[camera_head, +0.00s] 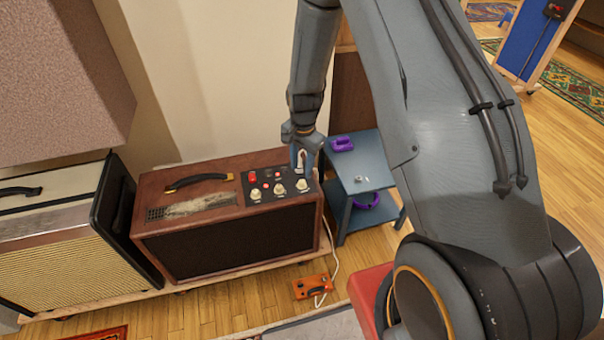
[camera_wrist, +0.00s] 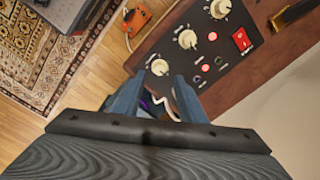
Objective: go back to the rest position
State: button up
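My gripper (camera_head: 302,168) is over the right end of the brown amp (camera_head: 188,208), close to its control panel (camera_head: 277,187). In the wrist view the two blue-grey fingers (camera_wrist: 158,92) stand apart, with a gap between them, and point toward the panel's edge. A thin white strand (camera_wrist: 178,103) shows in that gap; I cannot tell whether it touches a finger. The panel carries cream knobs (camera_wrist: 187,39), a red switch (camera_wrist: 241,39) and small lit red lights. My arm rises above and to the right of the amp.
A blue-grey side table (camera_head: 364,172) with purple items stands just right of the amp. An orange pedal (camera_head: 313,287) with a white cable lies on the floor in front. A cream-grilled amp (camera_head: 75,252) stands left. Open wooden floor lies at the far right.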

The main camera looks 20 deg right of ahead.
jog(key=shift+r, duration=0.7)
jog(key=s+r+n, duration=0.5)
jog(key=s+r, duration=0.5)
jog(key=r, duration=0.4)
jog(key=s+r+n, duration=0.3)
jog(key=s+r, duration=0.1)
jog(key=s, duration=0.3)
jog(key=s+r+n, duration=0.2)
jog(key=s+r, duration=0.2)
jog(key=s, duration=0.4)
jog(key=shift+s+d+r+n, duration=0.15)
jog(key=shift+d+r+n, duration=0.15)
jog(key=shift+n, duration=0.1)
